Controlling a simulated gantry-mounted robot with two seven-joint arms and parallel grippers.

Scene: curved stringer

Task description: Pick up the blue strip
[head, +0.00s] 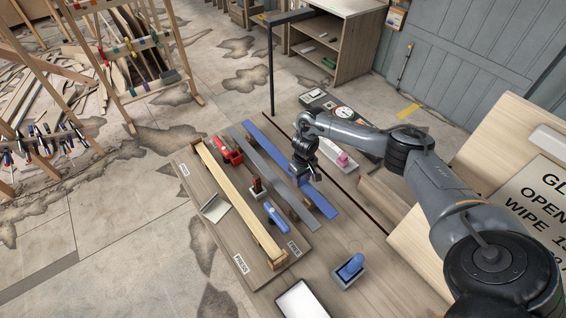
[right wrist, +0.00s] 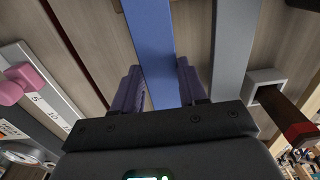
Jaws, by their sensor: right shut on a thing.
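The strip's part behind the gripper is hidden in the head view. Whether it is lifted off its blocks I cannot tell. My left gripper is not in view.
A grey strip (head: 266,160) lies just left of the blue one, then a pale wooden strip (head: 232,193). A red tool (head: 229,153), a brown-handled tool (head: 257,187) and a blue tool (head: 277,222) stand between.

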